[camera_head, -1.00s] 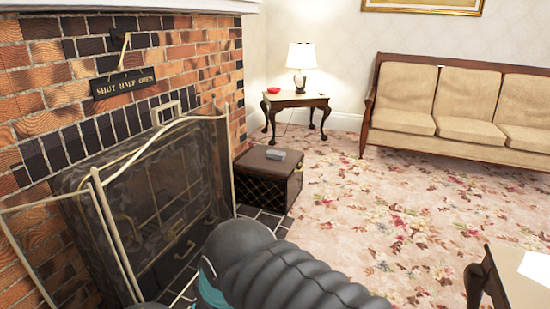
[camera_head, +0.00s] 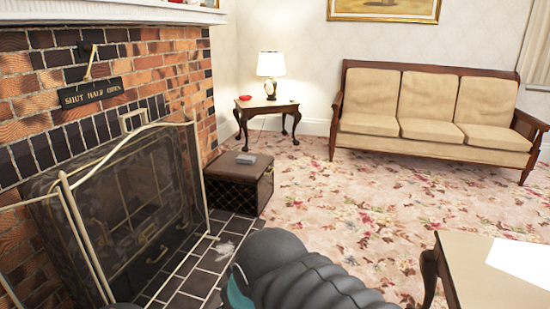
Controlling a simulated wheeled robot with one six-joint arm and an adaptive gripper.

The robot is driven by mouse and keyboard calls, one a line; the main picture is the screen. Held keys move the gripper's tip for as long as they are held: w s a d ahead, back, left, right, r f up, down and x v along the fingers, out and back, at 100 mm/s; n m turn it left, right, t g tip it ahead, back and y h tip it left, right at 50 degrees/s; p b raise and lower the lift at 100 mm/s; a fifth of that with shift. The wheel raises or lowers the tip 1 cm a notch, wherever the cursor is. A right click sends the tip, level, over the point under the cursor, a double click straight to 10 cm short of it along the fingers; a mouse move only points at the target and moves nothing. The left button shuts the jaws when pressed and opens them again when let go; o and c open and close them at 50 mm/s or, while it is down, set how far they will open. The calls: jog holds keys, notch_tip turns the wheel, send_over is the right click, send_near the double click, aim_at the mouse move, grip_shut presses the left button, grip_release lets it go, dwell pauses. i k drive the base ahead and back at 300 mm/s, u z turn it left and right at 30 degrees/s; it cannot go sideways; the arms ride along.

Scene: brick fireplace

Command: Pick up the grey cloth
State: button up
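A small grey item (camera_head: 254,160) lies on top of the dark box (camera_head: 238,186) beside the fireplace; it is too small to tell whether it is cloth. A pale grey-white patch (camera_head: 226,247) lies on the dark hearth tiles, and I cannot tell if it is cloth or ash. My dark ribbed arm fills the bottom middle of the view, short of the box. My gripper itself does not show.
A metal fire screen (camera_head: 130,215) stands in front of the brick fireplace at left. A side table (camera_head: 268,107) with a lamp (camera_head: 271,66) and a beige sofa (camera_head: 430,105) stand behind. A wooden table (camera_head: 466,262) is at lower right. The floral carpet (camera_head: 345,195) is clear between.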

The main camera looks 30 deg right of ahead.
aim_at(242, 159)
jog(key=z, duration=0.95)
jog(key=i, duration=1.15)
jog(key=z, duration=0.75)
jog(key=i, duration=1.7)
jog(key=u, duration=1.1)
jog(key=i, duration=0.95)
jog(key=u, duration=0.75)
